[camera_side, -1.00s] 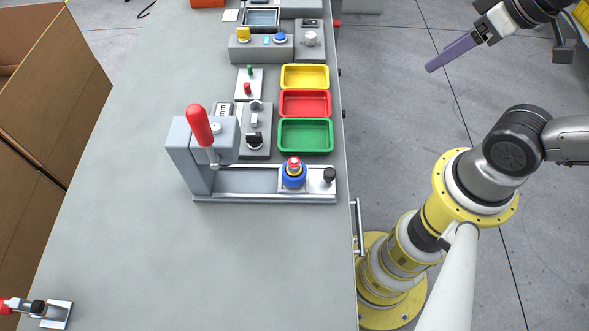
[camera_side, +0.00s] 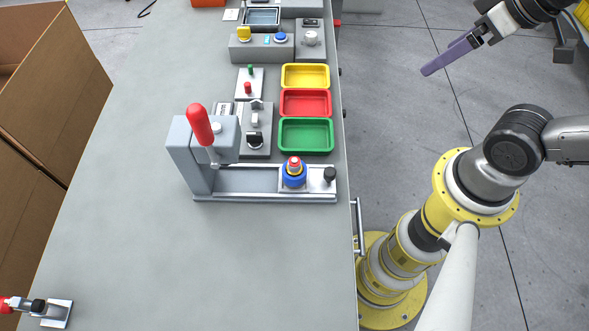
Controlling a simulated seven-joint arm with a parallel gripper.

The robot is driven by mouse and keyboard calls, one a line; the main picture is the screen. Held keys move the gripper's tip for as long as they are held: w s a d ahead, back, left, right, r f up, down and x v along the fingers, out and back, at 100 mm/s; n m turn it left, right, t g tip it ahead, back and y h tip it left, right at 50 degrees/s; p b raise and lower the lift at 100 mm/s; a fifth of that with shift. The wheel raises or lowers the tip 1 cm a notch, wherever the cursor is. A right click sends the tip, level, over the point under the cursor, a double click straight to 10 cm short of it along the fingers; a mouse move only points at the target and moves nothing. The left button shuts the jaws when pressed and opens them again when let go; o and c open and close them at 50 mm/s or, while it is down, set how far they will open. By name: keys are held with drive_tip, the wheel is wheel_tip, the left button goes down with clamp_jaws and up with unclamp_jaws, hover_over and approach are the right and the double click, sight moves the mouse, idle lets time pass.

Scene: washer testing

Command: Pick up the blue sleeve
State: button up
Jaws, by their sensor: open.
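The blue sleeve (camera_side: 294,179) is a round blue ring at the right end of the grey test fixture (camera_side: 240,196). My gripper (camera_side: 437,65) has long purple fingers and is at the upper right, over the floor beyond the table's right edge. It is open and empty, well apart from the sleeve. The lower part of the sleeve's seat is hidden from this view.
A red-handled press (camera_side: 199,124) stands at the fixture's left end, and a black knob (camera_side: 330,175) is right of the sleeve. Green (camera_side: 306,135), red (camera_side: 305,102) and yellow (camera_side: 305,76) trays lie behind.

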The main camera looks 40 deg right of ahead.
drive_tip(key=n, duration=0.2)
drive_tip(key=n+g+y, duration=0.5)
drive_tip(key=n, duration=0.9)
hover_over(296, 167)
drive_tip(key=d, duration=0.6)
wheel_tip(296, 167, down, 11)
drive_tip(key=shift+h, duration=0.3)
drive_tip(key=x, duration=0.7)
drive_tip(key=shift+f, duration=0.3)
drive_tip(key=shift+a+x, duration=0.2)
drive_tip(key=shift+x, duration=2.55)
drive_tip(key=shift+w+r, duration=0.15)
drive_tip(key=c, duration=1.4)
